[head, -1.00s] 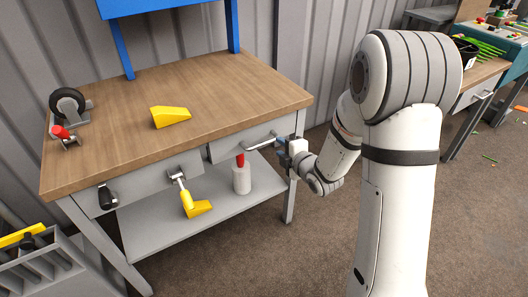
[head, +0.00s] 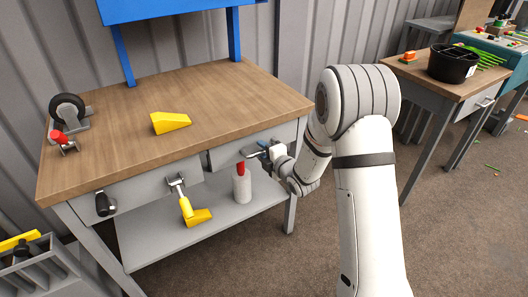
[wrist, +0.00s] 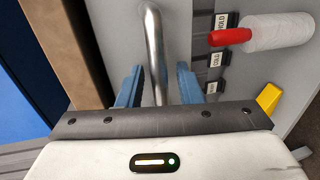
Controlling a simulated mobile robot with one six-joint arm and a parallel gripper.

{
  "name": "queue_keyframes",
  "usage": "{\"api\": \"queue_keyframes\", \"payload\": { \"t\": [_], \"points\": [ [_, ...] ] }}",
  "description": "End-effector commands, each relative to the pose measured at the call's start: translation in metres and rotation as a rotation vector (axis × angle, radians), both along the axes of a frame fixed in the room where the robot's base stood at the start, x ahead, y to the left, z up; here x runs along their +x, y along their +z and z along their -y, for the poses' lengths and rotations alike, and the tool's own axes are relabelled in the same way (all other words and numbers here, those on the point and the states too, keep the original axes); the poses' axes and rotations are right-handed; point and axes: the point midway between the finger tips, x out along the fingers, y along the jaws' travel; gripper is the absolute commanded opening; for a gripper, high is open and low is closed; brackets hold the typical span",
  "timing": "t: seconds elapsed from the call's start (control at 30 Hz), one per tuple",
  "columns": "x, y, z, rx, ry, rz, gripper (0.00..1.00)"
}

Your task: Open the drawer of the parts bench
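The parts bench (head: 215,99) has a wooden top and a grey drawer (head: 225,157) at the right of its front. The drawer looks shut. Its metal bar handle (wrist: 155,55) runs between the two blue fingers of my gripper (wrist: 158,88) in the wrist view. A gap shows on each side of the bar, so the fingers are open around it and not clamped. In the head view my gripper (head: 267,153) is at the drawer front, and its fingers are small and partly hidden there.
A yellow wedge (head: 171,122) and a caster wheel (head: 70,108) lie on the bench top. A white bottle with a red cap (head: 242,187) stands on the lower shelf (head: 222,213). A second table (head: 455,83) with a black pot (head: 452,64) stands at right. Floor in front is clear.

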Motion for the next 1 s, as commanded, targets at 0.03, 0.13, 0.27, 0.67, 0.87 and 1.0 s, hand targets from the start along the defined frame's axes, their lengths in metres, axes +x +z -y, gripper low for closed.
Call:
{"api": "queue_keyframes", "payload": {
  "t": [0.03,0.13,0.27,0.67,0.87,1.0],
  "points": [
    [-0.0001,-0.0001,0.0002,0.000,0.000,0.000,0.32],
    [-0.0001,0.0000,0.0003,0.000,0.000,0.000,0.30],
    [-0.0002,-0.0001,0.0006,0.000,-0.001,0.000,0.19],
    [-0.0002,-0.0004,0.0013,0.000,-0.001,-0.001,0.00],
    [-0.0002,-0.0006,0.0015,-0.001,-0.002,-0.002,0.00],
    [-0.0005,-0.0017,0.0043,-0.001,-0.003,-0.002,0.00]
  ]
}}
